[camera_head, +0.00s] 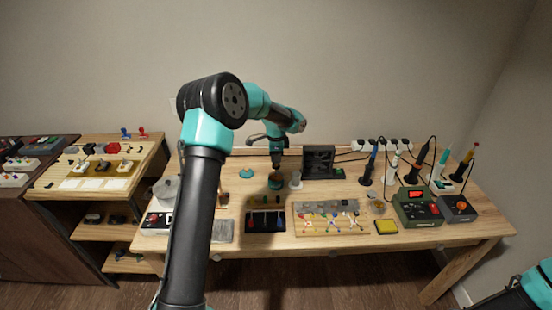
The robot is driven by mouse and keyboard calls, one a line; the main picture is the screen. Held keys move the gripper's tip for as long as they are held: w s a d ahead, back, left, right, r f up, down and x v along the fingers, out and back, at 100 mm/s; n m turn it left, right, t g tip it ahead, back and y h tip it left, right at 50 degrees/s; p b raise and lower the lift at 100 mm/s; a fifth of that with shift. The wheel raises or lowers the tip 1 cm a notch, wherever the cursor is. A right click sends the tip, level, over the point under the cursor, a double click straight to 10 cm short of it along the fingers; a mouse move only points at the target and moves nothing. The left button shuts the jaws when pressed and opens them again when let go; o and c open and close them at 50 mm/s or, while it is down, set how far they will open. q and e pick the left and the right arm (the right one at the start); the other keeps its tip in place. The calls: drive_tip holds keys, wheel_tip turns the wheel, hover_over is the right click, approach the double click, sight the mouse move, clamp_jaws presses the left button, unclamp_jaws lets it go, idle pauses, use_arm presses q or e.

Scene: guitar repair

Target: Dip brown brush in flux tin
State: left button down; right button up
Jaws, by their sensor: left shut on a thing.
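My left gripper (275,146) is over the back middle of the workbench, small and partly hidden by its own arm. It is shut on a thin, dark, upright thing, which looks like the brown brush (276,162). My right gripper is out of view; only part of that arm shows at the bottom right corner.
A small pale cone-shaped thing (296,181) stands close right of the tin. A black stand (319,162) is behind it. Soldering tools in holders (368,172) line the back right. A parts tray (330,218) and yellow sponge (386,227) lie in front.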

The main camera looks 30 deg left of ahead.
use_arm(q)
drive_tip(key=shift+r, duration=3.15)
drive_tip(key=s+d+f+n, duration=0.1)
drive_tip(key=s+d+n, duration=0.3)
drive_tip(key=d, duration=0.6)
drive_tip(key=s+d+f+n, duration=0.2)
drive_tip(key=s+d+n, duration=0.2)
drive_tip(key=d, duration=0.6)
drive_tip(key=shift+s+d, duration=0.25)
drive_tip(key=shift+d, duration=0.15)
